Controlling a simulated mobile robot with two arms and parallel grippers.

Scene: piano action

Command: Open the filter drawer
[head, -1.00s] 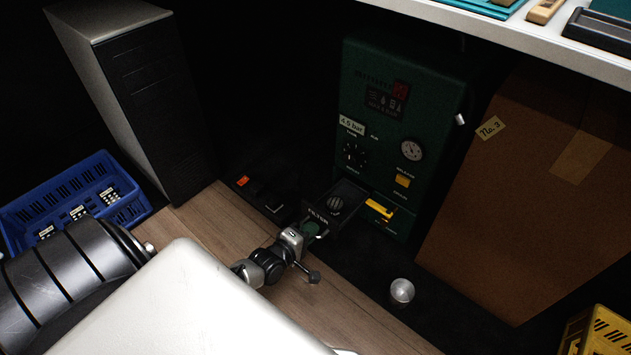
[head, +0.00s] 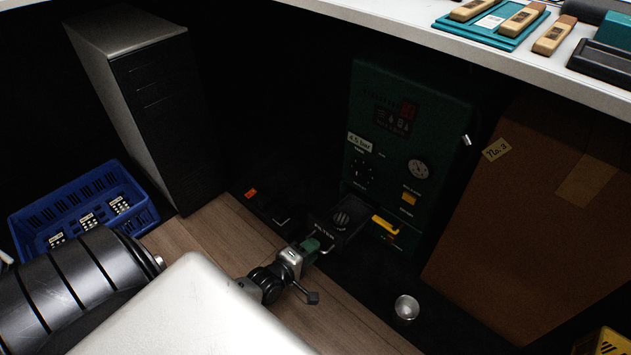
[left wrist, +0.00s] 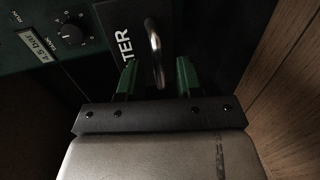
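The filter drawer (head: 332,222) is a dark box low on the green machine (head: 402,115), with a FILTER label on its front. It sticks out from the machine's face, and a round ridged dark part shows on top. My left gripper (head: 320,245) is at the drawer's front. In the left wrist view, the drawer front (left wrist: 132,28) shows part of the label and a vertical metal handle (left wrist: 154,52). The green fingertips of my left gripper (left wrist: 157,77) stand apart on either side of the handle's lower part. I cannot tell whether they touch it. My right gripper is not in view.
A brown box marked No. 3 (head: 535,215) stands right of the machine. A dark tower (head: 165,120) and a blue crate (head: 75,207) are at left. A round metal knob (head: 407,307) sits at front right. A white tabletop (head: 400,33) overhangs the scene.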

